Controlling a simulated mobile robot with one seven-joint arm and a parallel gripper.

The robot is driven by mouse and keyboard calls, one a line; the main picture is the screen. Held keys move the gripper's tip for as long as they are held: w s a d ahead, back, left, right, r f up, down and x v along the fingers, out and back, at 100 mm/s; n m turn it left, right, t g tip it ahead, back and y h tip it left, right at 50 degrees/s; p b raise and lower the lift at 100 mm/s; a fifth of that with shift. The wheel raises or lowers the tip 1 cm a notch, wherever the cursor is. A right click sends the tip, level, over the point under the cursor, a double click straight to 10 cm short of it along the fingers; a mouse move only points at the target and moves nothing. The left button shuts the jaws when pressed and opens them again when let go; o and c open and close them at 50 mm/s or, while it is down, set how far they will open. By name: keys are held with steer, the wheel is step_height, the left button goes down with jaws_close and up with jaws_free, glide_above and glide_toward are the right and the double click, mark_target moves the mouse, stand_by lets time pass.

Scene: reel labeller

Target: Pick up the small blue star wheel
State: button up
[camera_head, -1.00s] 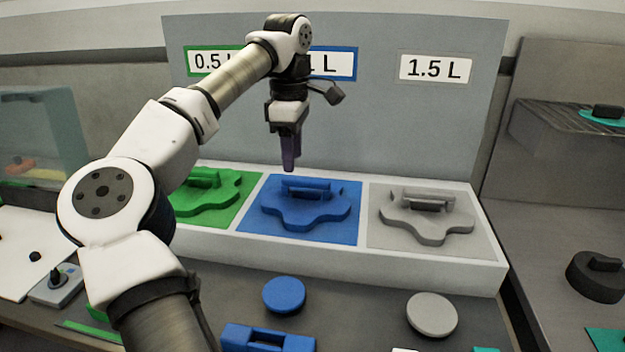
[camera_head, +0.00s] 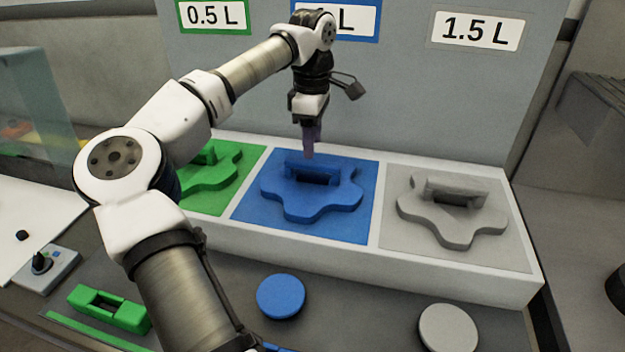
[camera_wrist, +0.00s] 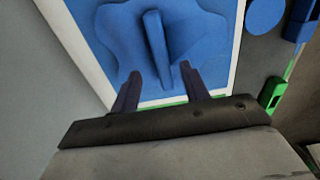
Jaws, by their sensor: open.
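The blue star wheel (camera_head: 312,192) lies flat on the blue square of the white tray, with a raised bar handle on its top. My gripper (camera_head: 309,157) is over the back edge of the wheel, near the handle. In the wrist view, the open fingers (camera_wrist: 163,82) point at the star wheel (camera_wrist: 190,58), with the near end of its handle between them in the picture. The fingers hold nothing. The remaining gap to the handle cannot be told exactly.
A green star wheel (camera_head: 208,178) lies left and a grey one (camera_head: 452,210) right, in the same white tray (camera_head: 440,268). A sign panel (camera_head: 400,90) stands behind. A blue disc (camera_head: 281,296), a grey disc (camera_head: 448,327) and a green block (camera_head: 110,308) lie in front.

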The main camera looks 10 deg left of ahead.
mark_target(313, 161)
steer(key=shift+s+f+p, duration=0.15)
steer(key=shift+f+p, duration=0.8)
steer(key=shift+f, duration=2.05)
steer(key=shift+f, duration=0.25)
steer(key=shift+c, duration=0.3)
jaws_close()
